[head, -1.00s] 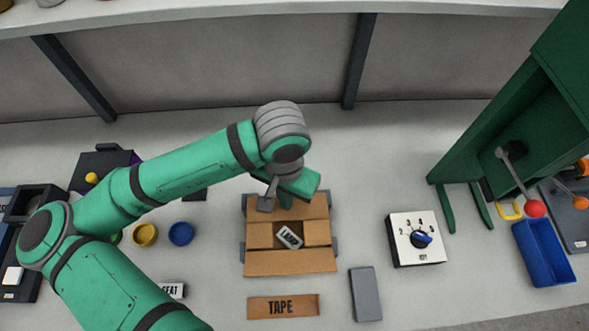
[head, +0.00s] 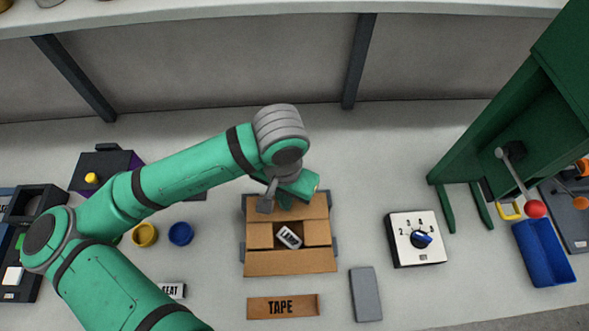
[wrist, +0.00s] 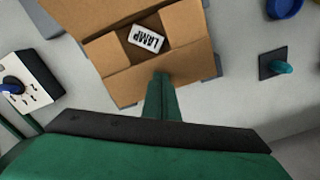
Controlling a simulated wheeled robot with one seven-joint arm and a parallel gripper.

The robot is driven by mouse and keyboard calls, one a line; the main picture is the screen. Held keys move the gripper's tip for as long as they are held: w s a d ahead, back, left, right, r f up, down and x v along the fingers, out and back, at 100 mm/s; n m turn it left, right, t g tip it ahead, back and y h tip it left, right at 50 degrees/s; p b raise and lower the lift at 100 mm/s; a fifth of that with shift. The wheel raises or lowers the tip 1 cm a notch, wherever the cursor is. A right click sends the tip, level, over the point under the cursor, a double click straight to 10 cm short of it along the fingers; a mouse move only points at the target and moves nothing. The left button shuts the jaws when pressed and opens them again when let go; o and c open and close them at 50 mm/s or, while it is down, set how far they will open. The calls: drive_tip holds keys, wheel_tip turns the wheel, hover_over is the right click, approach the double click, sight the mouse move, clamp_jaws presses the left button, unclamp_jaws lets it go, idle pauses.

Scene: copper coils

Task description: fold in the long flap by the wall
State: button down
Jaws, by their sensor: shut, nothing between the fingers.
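The cardboard box (head: 290,263) stands open in the middle of the bench. A white part marked LAMP (head: 289,237) lies inside, and it also shows in the wrist view (wrist: 146,40). The two short side flaps lie inward at either side of the opening. The long flap by the wall (head: 315,208) slopes outward, away from the opening; it is the nearest flap in the wrist view (wrist: 130,86). My gripper (head: 286,204) is shut and empty at this flap. In the wrist view its tip (wrist: 162,76) overlaps the flap; contact is unclear.
A TAPE strip (head: 283,306) and a grey slab (head: 366,294) lie in front of the box. A dial box (head: 416,239) stands right, before a green press (head: 470,150). Blue (head: 181,233) and yellow (head: 144,235) cups are left. Bench behind the box is clear.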

drive_tip(key=shift+d+r, duration=0.1)
drive_tip(key=shift+r, duration=2.15)
wheel_tip(320, 180, up, 5)
drive_tip(key=shift+w+f, duration=0.1)
drive_tip(key=shift+f, duration=0.1)
